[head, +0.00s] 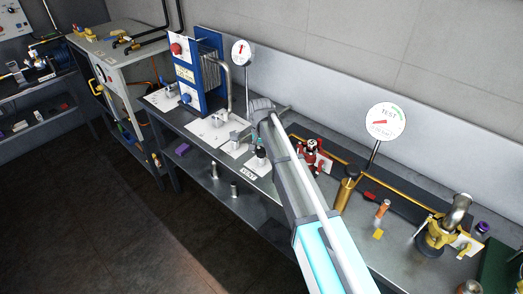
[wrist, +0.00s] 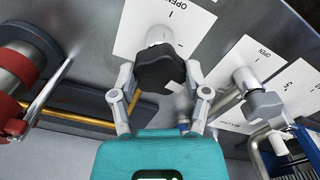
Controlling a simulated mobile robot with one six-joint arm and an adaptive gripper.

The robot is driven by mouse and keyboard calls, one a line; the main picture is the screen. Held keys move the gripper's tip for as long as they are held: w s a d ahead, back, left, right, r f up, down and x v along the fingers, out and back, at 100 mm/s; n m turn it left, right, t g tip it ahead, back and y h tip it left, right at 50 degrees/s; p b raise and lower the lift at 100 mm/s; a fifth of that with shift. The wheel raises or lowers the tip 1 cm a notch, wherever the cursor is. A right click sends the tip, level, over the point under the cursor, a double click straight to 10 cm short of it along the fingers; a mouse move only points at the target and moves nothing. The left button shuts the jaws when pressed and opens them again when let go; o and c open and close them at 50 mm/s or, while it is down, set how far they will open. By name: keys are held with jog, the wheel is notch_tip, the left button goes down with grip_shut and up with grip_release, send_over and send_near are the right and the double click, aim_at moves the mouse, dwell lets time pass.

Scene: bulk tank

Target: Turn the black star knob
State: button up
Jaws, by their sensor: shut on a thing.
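The black star knob (wrist: 160,72) is dark and lobed, on a pale stem over a white plate (wrist: 128,32) in the wrist view. My gripper (wrist: 160,78) has one grey finger on each side of the knob and is shut on it. The teal gripper body is just below the knob in that view. The stem is partly hidden behind the knob.
A grey-handled valve (wrist: 264,105) on an OPEN plate is close to the right. A red fitting (wrist: 18,72) is at the left. In the head view, a blue plate unit (head: 184,75), a red valve (head: 312,156) and a TEST gauge (head: 385,121) stand along the bench.

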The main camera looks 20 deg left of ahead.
jog(key=n, duration=0.7)
jog(key=shift+s, duration=0.15)
jog(key=n, duration=0.6)
jog(key=shift+n, duration=0.4)
jog(key=o, duration=1.1)
jog(key=shift+o, duration=0.2)
jog(key=shift+r, duration=0.1)
